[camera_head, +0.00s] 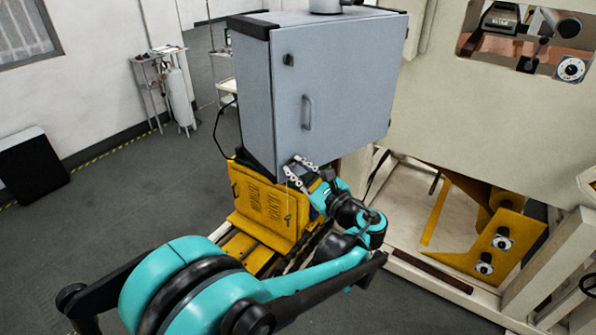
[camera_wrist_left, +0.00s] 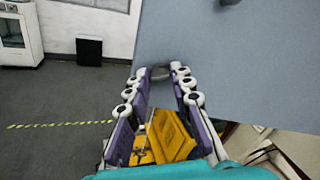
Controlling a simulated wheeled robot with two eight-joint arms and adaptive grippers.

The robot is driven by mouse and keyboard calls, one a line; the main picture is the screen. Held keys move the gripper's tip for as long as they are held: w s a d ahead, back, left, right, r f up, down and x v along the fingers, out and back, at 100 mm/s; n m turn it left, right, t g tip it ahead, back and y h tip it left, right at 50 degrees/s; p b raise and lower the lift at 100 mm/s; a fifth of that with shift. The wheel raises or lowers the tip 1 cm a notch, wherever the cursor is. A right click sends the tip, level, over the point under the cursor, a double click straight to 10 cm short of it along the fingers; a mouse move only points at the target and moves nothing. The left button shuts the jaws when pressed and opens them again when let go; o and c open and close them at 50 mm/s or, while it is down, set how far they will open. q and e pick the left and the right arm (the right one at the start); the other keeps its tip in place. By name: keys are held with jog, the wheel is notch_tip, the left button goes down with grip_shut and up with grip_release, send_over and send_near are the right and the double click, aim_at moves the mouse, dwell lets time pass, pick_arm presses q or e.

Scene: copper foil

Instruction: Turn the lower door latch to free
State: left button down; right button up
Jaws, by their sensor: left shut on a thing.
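The grey cabinet (camera_head: 345,75) has its door (camera_head: 350,105) facing me, with a bar handle (camera_head: 307,112) and a small dark upper latch (camera_head: 289,60) near its left edge. My left gripper (camera_head: 294,166) is at the door's lower left corner. In the left wrist view the fingertips (camera_wrist_left: 158,73) close on the small grey lower latch (camera_wrist_left: 160,73), against the door's lower part (camera_wrist_left: 235,85). Most of the latch is hidden by the fingers, and I cannot tell which way it is turned. The door looks shut. My right gripper is not in view.
A yellow machine part (camera_head: 262,205) sits below the cabinet, close under my left gripper. A large cream machine (camera_head: 490,120) stands to the right. A black box (camera_head: 30,167) and a small stand (camera_head: 160,80) are at the left. Grey floor (camera_head: 110,205) is clear there.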

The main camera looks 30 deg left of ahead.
pick_arm(q)
jog(key=n+b, duration=0.1)
jog(key=n, duration=1.1)
jog(key=shift+f+n+b, duration=0.1)
jog(key=shift+n+b, duration=0.2)
dwell(0.4)
jog(key=c, duration=1.3)
grip_release()
jog(key=v, duration=1.2)
